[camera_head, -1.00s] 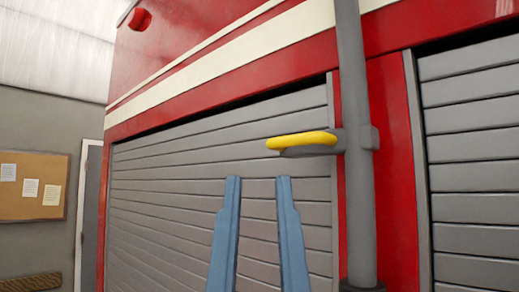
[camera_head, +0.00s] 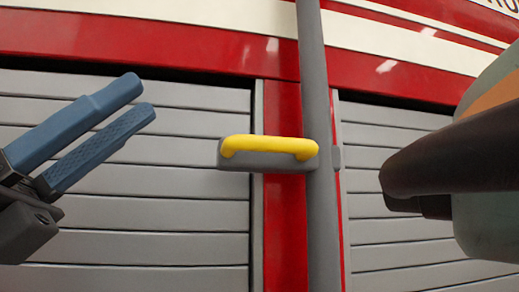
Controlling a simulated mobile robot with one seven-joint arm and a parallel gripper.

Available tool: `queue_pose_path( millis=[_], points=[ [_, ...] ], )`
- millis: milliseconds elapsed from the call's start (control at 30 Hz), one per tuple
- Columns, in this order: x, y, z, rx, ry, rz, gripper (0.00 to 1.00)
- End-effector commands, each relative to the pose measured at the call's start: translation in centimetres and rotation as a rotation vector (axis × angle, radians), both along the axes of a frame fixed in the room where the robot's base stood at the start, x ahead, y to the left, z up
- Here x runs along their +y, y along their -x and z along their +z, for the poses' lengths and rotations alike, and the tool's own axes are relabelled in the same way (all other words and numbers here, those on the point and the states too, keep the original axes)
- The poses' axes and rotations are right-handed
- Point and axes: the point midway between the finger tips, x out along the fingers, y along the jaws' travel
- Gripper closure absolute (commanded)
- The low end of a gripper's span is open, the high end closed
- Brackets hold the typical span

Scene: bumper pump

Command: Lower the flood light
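A grey upright pole (camera_head: 318,215) stands in front of the red truck body. A yellow handle (camera_head: 270,146) on a grey bracket (camera_head: 240,160) sticks out to the left from the pole, near the middle of the view. The flood light's lamp head is not in view; the pole runs out of the top of the picture. My gripper (camera_head: 140,97), with blue fingers, is at the left, tilted up to the right. Its fingers are apart with nothing between them. It is clear of the handle, to the left of it and a little higher in the picture.
Grey slatted shutters (camera_head: 170,215) fill the truck side left and right of a red upright strip (camera_head: 284,225). A red and white band (camera_head: 150,35) crosses above. Nothing shows between my gripper and the handle. A large close shape covers the right edge.

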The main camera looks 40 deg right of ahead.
Motion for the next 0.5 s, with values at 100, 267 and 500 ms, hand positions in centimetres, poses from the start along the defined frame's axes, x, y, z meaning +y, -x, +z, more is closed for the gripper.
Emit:
queue_pose_path(
  millis=[100, 267, 500],
  points=[
    [-1.6, -0.7, -2.2, -0.11, -0.161, 0.033, 0.68],
    [-2.5, -1.2, -4.5, -0.19, -0.294, 0.045, 0.68],
    [-3.9, -0.7, -4.6, -0.218, -0.338, 0.042, 0.68]
  ],
)
